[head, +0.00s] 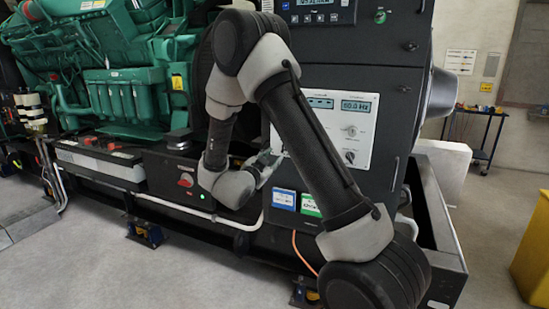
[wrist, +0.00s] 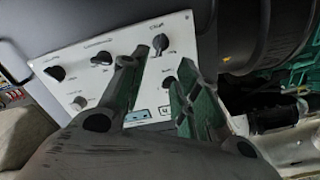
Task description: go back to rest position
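My gripper (wrist: 158,74) shows in the wrist view with its two greenish-grey fingers apart and nothing between them. It is in front of a white control panel (wrist: 110,72) with several black rotary knobs and small labels. I cannot tell the distance to the panel, and no contact shows. In the head view the white panel (head: 365,140) is on the dark genset cabinet (head: 385,75). There my arm is folded in front of the cabinet, and its links partly cover the panel and my gripper.
A green engine (head: 115,75) stands at the left on a black base frame (head: 165,185). An orange cable (head: 303,255) hangs low by the cabinet. A cart (head: 485,130) and a yellow box (head: 533,250) are at the right. Open floor (head: 90,265) lies at the front left.

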